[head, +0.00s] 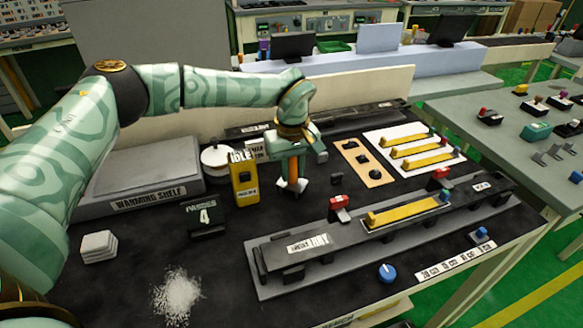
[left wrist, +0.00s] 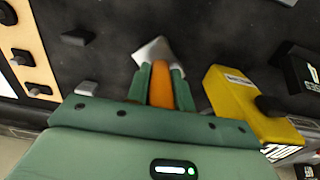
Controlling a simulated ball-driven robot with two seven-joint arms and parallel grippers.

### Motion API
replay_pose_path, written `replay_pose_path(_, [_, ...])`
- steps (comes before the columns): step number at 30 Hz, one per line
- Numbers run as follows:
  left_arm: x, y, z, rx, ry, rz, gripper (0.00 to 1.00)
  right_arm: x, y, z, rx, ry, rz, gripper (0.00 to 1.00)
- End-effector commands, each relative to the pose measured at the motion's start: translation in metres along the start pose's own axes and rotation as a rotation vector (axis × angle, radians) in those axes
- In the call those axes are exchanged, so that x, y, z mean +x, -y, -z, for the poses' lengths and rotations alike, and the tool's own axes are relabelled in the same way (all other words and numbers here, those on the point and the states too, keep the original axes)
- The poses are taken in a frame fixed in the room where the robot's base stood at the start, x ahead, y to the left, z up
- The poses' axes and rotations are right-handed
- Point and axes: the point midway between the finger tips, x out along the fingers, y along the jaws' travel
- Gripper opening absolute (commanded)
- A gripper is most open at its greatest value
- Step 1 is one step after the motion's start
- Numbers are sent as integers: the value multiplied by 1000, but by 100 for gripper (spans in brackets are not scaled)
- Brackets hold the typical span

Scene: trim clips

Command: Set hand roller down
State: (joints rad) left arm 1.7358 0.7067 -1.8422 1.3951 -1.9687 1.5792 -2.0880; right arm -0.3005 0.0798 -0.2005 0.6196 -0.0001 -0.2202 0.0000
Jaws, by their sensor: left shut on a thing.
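My left gripper (head: 292,168) is shut on the hand roller, whose orange handle (head: 294,172) points down between the fingers. In the left wrist view the orange handle (left wrist: 161,84) sits between my green fingers (left wrist: 160,88), with the pale grey roller head (left wrist: 156,50) beyond the fingertips. The head is at or just above the black bench mat (head: 240,255); I cannot tell whether it touches. My right gripper is not in view.
A yellow IDLE device (head: 244,184) stands close left of the roller. A tan board with dark clips (head: 362,162) lies to the right. A grey fixture (head: 400,225) with a yellow strip (head: 405,212) lies in front. White powder (head: 177,295) covers mat at front left.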

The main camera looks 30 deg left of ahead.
Motion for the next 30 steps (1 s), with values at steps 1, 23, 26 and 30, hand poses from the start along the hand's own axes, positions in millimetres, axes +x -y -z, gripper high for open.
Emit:
replay_pose_path(1, [8, 3, -1, 1, 2, 10, 0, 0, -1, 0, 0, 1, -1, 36])
replay_pose_path(23, [-23, 3, -1, 1, 3, 12, 44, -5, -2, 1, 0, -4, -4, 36])
replay_pose_path(26, [-51, 2, -1, 0, 0, 8, 44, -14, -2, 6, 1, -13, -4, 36])
replay_pose_path(30, [-86, 2, 0, 0, 0, 6, 44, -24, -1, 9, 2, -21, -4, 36])
